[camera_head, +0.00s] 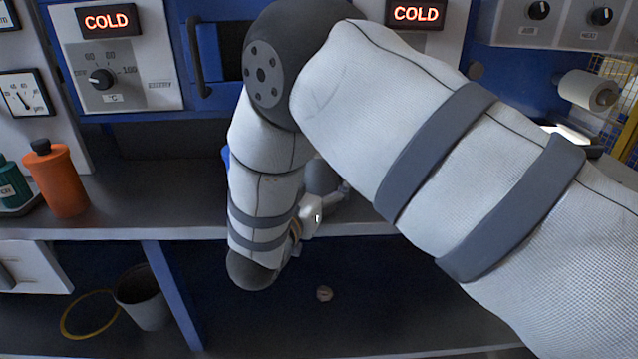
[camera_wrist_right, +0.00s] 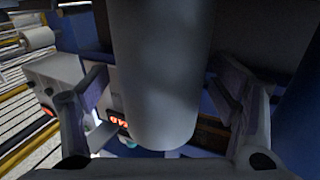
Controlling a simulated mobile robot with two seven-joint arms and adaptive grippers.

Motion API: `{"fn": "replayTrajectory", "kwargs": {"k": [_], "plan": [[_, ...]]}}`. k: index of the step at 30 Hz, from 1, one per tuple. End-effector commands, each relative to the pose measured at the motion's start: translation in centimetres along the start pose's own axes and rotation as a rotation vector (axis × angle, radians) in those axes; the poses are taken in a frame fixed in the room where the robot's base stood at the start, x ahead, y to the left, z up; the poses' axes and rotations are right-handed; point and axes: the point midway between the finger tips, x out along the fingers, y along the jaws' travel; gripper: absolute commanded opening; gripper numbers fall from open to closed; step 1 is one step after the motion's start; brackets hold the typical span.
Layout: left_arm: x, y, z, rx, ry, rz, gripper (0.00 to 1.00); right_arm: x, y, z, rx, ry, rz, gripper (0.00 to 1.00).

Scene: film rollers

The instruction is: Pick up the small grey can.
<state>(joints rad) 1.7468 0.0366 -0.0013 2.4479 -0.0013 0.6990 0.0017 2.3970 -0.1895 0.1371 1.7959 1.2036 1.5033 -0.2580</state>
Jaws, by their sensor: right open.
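In the right wrist view a smooth grey cylinder, apparently the small grey can (camera_wrist_right: 165,80), fills the middle of the picture. My right gripper (camera_wrist_right: 160,88) is open, with one finger on each side of it. Gaps show beside the can, and I see no clear contact. In the head view a rounded grey top, likely the can (camera_head: 321,177), shows on the counter beside my right gripper (camera_head: 328,198). My right arm hides most of both. My left gripper is not in view.
An orange bottle (camera_head: 60,180) and a teal bottle (camera_head: 12,184) stand on the counter (camera_head: 150,205) at left. Below are a bin (camera_head: 143,297), a yellow ring (camera_head: 72,322) and a small round thing (camera_head: 324,293). Control panels (camera_head: 115,60) line the back. The counter between bottles and arm is clear.

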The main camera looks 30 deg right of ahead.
Motion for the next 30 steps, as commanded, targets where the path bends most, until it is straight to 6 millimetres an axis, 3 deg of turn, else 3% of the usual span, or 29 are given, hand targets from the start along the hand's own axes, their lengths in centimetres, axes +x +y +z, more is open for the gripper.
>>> {"fn": "replayTrajectory", "kwargs": {"k": [7,16,25,30], "plan": [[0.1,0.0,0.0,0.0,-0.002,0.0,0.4,0.7,0.0,0.2,-0.003,-0.001,-0.002,0.78],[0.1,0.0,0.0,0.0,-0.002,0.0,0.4,0.7,0.0,0.2,-0.003,-0.002,-0.002,0.11],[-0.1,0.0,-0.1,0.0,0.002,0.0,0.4,0.7,0.0,-0.5,0.001,0.002,-0.001,0.11],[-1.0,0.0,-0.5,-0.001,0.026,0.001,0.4,0.7,0.0,-3.8,0.007,0.005,-0.002,0.11]]}}
